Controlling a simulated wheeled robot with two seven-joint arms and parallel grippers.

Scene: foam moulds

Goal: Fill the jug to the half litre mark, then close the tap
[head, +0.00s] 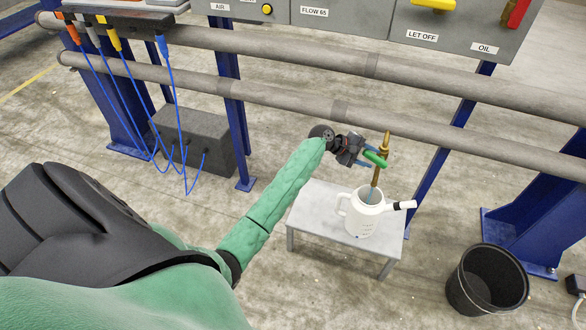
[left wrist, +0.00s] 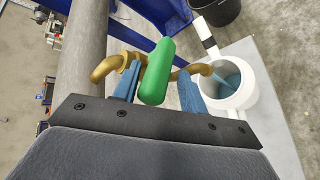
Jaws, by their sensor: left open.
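The white jug (head: 362,213) stands upright on a small grey table, under the brass tap (head: 376,176). I cannot read the level against the jug's marks. The tap has a green handle (head: 375,159). My left gripper (head: 368,157) is at the handle, open, with its blue fingers on either side of the green handle (left wrist: 157,72) and gaps showing. My right gripper is out of view.
The small table (head: 314,211) has bare top left of the jug. A black bucket (head: 487,281) stands on the floor to the right. Grey pipes (head: 300,101) and blue posts run behind the tap. A grey panel (head: 345,14) is above.

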